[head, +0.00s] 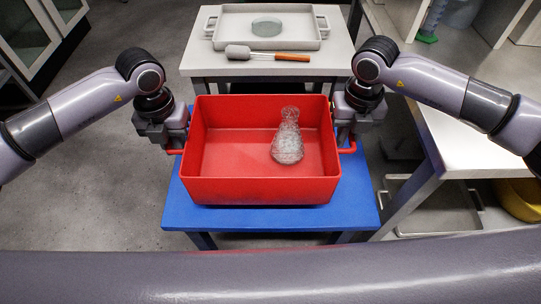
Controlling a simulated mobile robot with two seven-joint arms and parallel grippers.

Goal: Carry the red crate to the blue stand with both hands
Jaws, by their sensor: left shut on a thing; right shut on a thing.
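The red crate (235,188) is an open box in the middle of the head view, over the top of the blue stand (345,215). A clear glass flask (288,143) stands inside the crate, right of its middle. My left gripper (178,143) is shut on the handle at the crate's left side. My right gripper (345,142) is shut on the red handle at the crate's right side. The crate looks level. I cannot tell whether its bottom touches the stand. The fingertips are partly hidden against the crate's sides.
Behind the stand is a grey table (205,62) with a tray (225,40) holding a round glass dish (267,26), and a brush-like tool with an orange handle (292,57). A white bench (460,130) stands close at right. Open floor lies at left.

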